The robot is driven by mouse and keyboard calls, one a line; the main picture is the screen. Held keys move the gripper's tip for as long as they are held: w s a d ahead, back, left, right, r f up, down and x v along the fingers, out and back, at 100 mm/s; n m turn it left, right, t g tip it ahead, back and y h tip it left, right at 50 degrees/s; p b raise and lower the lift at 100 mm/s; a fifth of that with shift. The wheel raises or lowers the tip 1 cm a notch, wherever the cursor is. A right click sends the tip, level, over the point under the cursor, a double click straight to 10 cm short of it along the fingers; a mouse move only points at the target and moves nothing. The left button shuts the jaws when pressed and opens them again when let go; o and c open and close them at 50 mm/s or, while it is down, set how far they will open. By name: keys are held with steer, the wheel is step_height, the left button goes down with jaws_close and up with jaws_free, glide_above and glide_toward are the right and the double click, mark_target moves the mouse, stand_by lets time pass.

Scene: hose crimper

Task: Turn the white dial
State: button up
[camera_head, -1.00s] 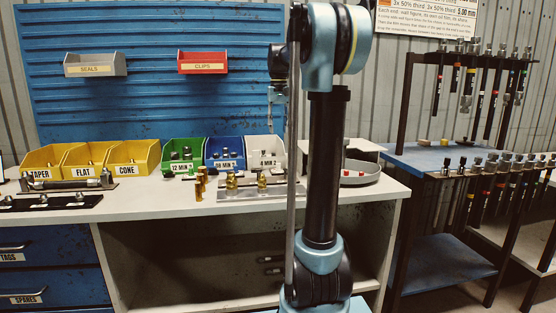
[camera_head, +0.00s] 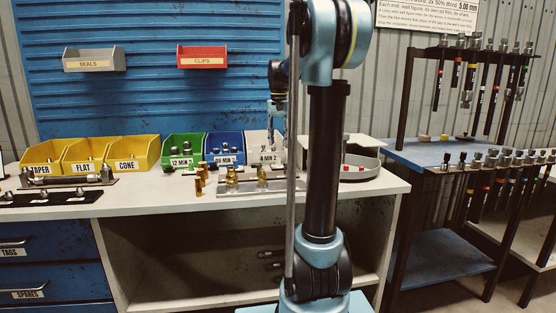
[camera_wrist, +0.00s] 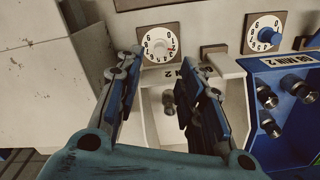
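The white dial (camera_wrist: 160,46) shows in the wrist view at the top, left of centre. It is a pale round knob with a red mark, inside a numbered ring on a brown square plate. My gripper (camera_wrist: 160,60) is open, with one finger on each side of the dial in the picture and nothing between them. Whether the fingertips reach the dial's depth I cannot tell. In the head view my gripper (camera_head: 277,112) hangs over the white bin, and I cannot make out the dial.
A blue dial (camera_wrist: 265,34) sits to the right. The white bin (camera_wrist: 144,112) with a fitting lies below my fingers, and the blue bin (camera_wrist: 300,72) with fittings is beside it. A pale block (camera_wrist: 45,75) stands at left. Brass fittings (camera_head: 232,177) stand on the bench.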

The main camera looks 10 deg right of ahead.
mark_target(279, 162)
step_height(279, 162, down, 8)
steer(key=shift+f, duration=0.1)
stand_by(0.4)
jaws_close()
